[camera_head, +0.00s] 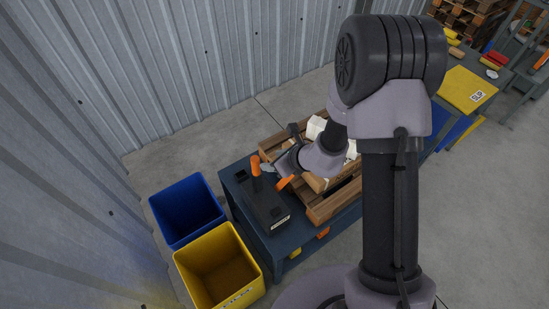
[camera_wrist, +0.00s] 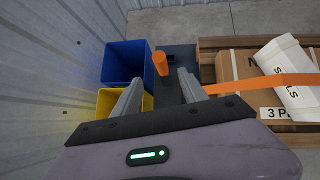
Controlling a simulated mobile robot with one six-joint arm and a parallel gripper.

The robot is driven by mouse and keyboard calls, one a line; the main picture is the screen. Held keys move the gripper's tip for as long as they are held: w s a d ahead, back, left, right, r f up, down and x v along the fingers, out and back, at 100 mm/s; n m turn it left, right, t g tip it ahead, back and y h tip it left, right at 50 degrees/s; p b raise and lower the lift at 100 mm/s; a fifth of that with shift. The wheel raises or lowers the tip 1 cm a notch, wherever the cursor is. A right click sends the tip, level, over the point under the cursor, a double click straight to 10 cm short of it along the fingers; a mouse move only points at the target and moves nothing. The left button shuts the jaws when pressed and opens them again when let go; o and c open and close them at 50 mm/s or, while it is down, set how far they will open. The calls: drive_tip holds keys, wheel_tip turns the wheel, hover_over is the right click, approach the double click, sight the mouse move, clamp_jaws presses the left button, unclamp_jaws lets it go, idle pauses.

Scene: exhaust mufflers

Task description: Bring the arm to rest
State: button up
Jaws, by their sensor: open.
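My arm reaches out over a blue-grey bench (camera_head: 232,181), and its wrist is low near the bench's left part. My gripper (camera_head: 268,168) is open; in the wrist view its two grey fingers (camera_wrist: 160,76) are spread with nothing held between them. An upright orange cylinder (camera_head: 255,165) stands at a dark box (camera_head: 262,207) on the bench. In the wrist view the orange cylinder (camera_wrist: 160,63) appears between the fingertips; I cannot tell its exact distance from them.
A blue bin (camera_head: 187,208) and a yellow bin (camera_head: 218,265) stand on the floor left of the bench. A wooden pallet (camera_head: 328,207) bears a cardboard box (camera_wrist: 238,70) and a white bag (camera_wrist: 288,68). A corrugated wall (camera_head: 200,50) stands behind and left.

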idle(0.4)
drive_tip(key=s+a+r+n+g+y+b, duration=0.1)
drive_tip(key=s+a+r+n+b, duration=0.1)
drive_tip(key=s+r+n+b, duration=0.3)
drive_tip(key=s+a+r+n+y+b, duration=0.2)
drive_tip(key=s+r+n+b, duration=0.15)
drive_tip(key=r+n, duration=0.35)
drive_tip(key=s+d+n+h+b, duration=0.6)
drive_tip(key=s+d+n+b, duration=0.3)
drive_tip(key=s, duration=0.6)
drive_tip(key=d+n, duration=0.2)
drive_tip(key=shift+s+d+f+t+h, duration=0.2)
drive_tip(key=shift+s+d+t+h, duration=0.1)
drive_tip(key=shift+s+h, duration=0.1)
idle(1.0)
